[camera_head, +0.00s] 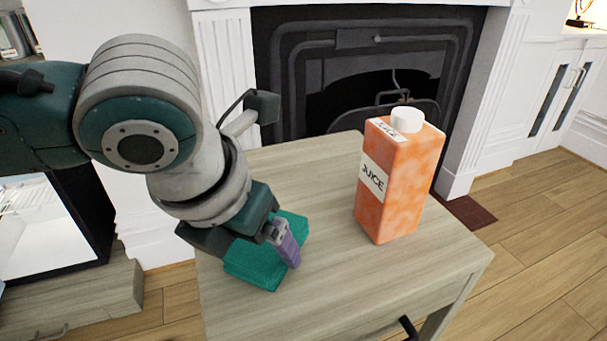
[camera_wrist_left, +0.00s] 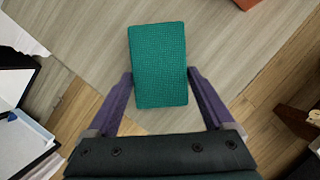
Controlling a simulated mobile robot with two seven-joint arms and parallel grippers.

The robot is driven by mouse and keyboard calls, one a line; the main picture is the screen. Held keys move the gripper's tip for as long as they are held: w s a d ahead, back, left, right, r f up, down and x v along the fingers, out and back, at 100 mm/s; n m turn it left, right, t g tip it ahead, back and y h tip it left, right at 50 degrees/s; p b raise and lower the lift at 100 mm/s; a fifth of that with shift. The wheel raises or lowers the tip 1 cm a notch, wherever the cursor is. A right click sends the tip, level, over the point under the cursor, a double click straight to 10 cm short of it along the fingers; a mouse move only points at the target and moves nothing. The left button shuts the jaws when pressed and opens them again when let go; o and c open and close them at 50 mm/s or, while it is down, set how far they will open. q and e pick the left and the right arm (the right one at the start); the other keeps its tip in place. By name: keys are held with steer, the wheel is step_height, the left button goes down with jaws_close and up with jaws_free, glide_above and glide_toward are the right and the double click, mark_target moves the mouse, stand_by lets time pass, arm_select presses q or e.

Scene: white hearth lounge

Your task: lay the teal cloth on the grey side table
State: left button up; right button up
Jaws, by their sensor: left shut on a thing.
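The teal cloth (camera_head: 257,268) is a small folded block with a woven surface. It is at the near left part of the grey side table (camera_head: 335,275), on the top or just above it; I cannot tell which. In the left wrist view the cloth (camera_wrist_left: 159,50) lies between the two purple fingers. My left gripper (camera_head: 262,250) points down and is shut on the cloth, one finger at each side. The gripper partly hides the cloth in the head view. My right gripper is not in view.
An orange juice carton (camera_head: 398,185) with a white cap stands upright on the right part of the table. A dark fireplace (camera_head: 310,80) with a white surround is behind. The table top between cloth and carton is clear.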

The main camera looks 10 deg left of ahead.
arm_select(q)
steer(key=o, duration=1.2)
steer(key=shift+f, duration=0.1)
steer(key=d+p+v, duration=0.1)
steer(key=p+v, duration=0.4)
steer(key=v, duration=0.6)
steer(key=s+d+n+h, duration=0.3)
steer(key=s+d+n, duration=0.25)
steer(key=n, duration=0.85)
steer(key=s+a+f+n+y, duration=0.1)
steer(key=s+a+n, duration=0.2)
steer(key=n, duration=0.4)
steer(key=s+a+f+n+y, duration=0.1)
steer(key=s+a+f+n, duration=0.1)
steer(key=a+n, duration=0.3)
steer(key=s+a+f+n+g+y, duration=0.1)
steer(key=s+a+n, duration=0.3)
steer(key=n, duration=0.6)
steer(key=shift+s+a+f+y, duration=0.2)
steer(key=shift+f+y, duration=0.1)
steer(key=shift+f, duration=0.25)
